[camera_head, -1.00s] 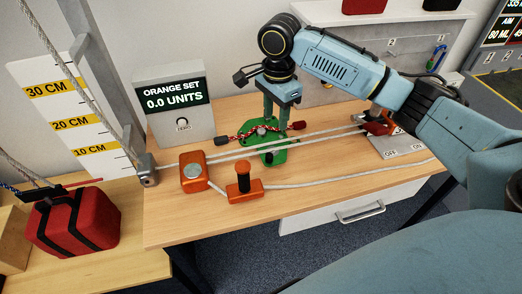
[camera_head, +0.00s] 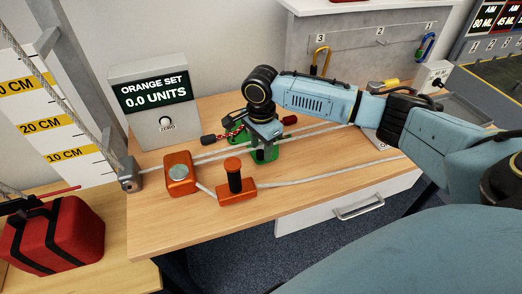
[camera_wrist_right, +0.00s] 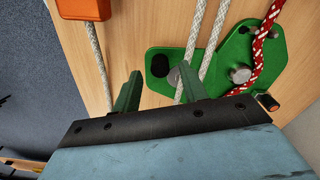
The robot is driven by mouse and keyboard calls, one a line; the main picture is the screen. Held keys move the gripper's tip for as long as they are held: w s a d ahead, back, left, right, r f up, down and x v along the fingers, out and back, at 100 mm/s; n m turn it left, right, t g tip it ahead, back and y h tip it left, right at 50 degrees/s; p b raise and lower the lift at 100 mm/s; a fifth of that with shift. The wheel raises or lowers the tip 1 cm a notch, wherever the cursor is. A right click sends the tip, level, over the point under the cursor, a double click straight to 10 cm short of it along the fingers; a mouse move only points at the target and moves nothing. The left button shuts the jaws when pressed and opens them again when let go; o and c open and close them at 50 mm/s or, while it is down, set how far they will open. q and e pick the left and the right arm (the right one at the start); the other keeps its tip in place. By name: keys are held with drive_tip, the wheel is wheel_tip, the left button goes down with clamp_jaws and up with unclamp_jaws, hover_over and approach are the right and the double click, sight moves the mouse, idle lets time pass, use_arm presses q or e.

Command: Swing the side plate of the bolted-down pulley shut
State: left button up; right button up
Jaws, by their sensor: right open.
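The green pulley (camera_head: 264,154) sits on the wooden bench, partly hidden under my right gripper (camera_head: 264,142). In the right wrist view its green plate (camera_wrist_right: 215,62) shows from above, with a round black spot at its left end and a metal pin further right. Two white rope strands cross over the plate, and a red-white rope lies at its right end. I cannot tell the side plate from the body below. My right gripper (camera_wrist_right: 160,88) is open, its fingers apart, one tip close to the plate's near left edge. My left gripper is out of view.
An orange block with a metal disc (camera_head: 180,174) and an orange block with a black post (camera_head: 236,184) stand left of the pulley. A display box (camera_head: 155,100) reads 0.0 units. White ropes run across the bench. The bench's front edge is clear.

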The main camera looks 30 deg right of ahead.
drive_tip(key=shift+f, duration=0.85)
drive_tip(key=shift+c, duration=0.3)
clamp_jaws()
